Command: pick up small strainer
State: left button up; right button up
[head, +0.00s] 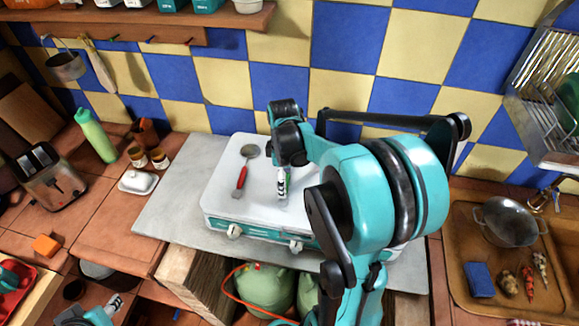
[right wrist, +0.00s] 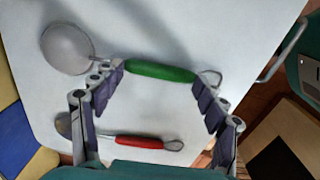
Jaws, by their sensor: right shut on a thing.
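The small strainer (right wrist: 68,49), with a round grey head and a green handle (right wrist: 160,71), shows in the right wrist view over the white case top. My right gripper (right wrist: 160,79) is shut on it, with one finger at each end of the green handle. In the head view, my right gripper (head: 282,186) is over the case and hides most of the strainer. Whether it touches the surface is unclear. A red-handled utensil (head: 242,177) lies just left of the gripper; it also shows in the right wrist view (right wrist: 135,141). My left gripper (head: 112,305) is low at the left, partly cut off.
The white-topped teal case (head: 222,200) stands on a grey counter slab (head: 170,215). A white butter dish (head: 138,182), small jars and a toaster (head: 52,178) are at left. A sink (head: 462,240) with a metal pan (head: 509,222) is at right.

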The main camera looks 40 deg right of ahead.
aim_at(287, 184)
jog(key=shift+r, duration=0.1)
jog(key=shift+r, duration=0.25)
jog(key=r+p, duration=0.1)
jog(key=r, duration=0.1)
jog(key=r+p, duration=0.1)
jog(key=r, duration=0.1)
jog(key=shift+s, duration=0.4)
jog(key=s+d+r+p, duration=0.1)
jog(key=s+r+p, duration=0.1)
jog(key=s+r, duration=0.4)
jog(key=s, duration=0.4)
jog(key=shift+s+d+p, duration=0.25)
jog(key=shift+s+p, duration=0.05)
jog(key=shift+s, duration=0.1)
